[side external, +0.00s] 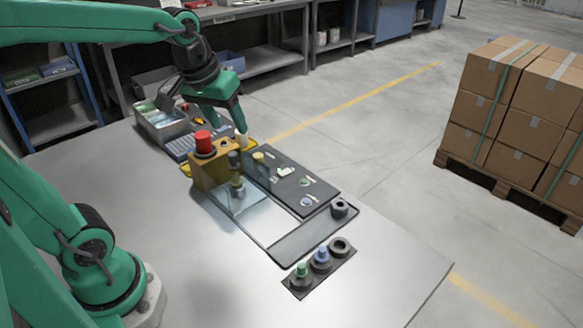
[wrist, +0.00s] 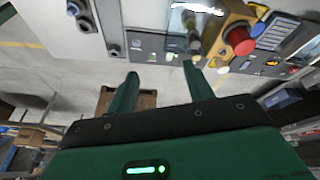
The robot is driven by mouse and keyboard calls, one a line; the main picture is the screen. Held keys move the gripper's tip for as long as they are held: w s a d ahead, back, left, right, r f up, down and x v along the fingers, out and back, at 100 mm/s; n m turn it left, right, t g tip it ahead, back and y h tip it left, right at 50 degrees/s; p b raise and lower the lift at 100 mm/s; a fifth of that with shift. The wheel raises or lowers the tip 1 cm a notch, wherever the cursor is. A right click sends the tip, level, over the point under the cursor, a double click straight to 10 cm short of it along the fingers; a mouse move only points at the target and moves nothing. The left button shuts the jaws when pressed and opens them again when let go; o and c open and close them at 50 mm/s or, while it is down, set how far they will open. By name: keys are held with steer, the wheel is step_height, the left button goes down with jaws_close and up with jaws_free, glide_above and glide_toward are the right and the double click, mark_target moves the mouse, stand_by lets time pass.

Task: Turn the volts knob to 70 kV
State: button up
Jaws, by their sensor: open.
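A dark control panel (side external: 292,183) lies flat on the table in the side view, with several small knobs and markings. A small yellowish knob (side external: 258,157) is near its far end. The lettering is too small to read, so I cannot tell which knob is volts or its setting. The panel (wrist: 150,42) also shows beyond the fingers in the wrist view. My gripper (side external: 240,132) is above the panel's far end, beside the yellow box. In the wrist view my gripper (wrist: 162,78) has its two fingers wide apart, with nothing between them.
A yellow box with a red button (side external: 203,141) stands left of the panel, beside a clear hood (side external: 238,190). A metal tray (side external: 162,122) is behind. Green and blue pegs (side external: 321,255) stand at the front. The table's left front is bare.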

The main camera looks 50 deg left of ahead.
steer(key=w+a+f+n+g, duration=0.1)
steer(key=w+a+f+n, duration=0.25)
steer(key=w, duration=0.25)
steer(key=w+a+f+n+g, duration=0.1)
steer(key=w+a+f+n, duration=0.1)
steer(key=w+a, duration=0.3)
steer(key=n+g, duration=0.2)
steer(key=n, duration=0.3)
glide_above(258, 155)
steer(key=shift+m+h, duration=0.25)
steer(key=shift+h, duration=0.05)
steer(key=f, duration=1)
steer(key=shift+w+d+f, duration=0.2)
steer(key=shift+f, duration=0.2)
steer(key=shift+a+f, duration=0.15)
steer(key=shift+f, duration=0.15)
steer(key=shift+s+f, duration=0.15)
steer(key=shift+f, duration=3.75)
steer(key=c, duration=1)
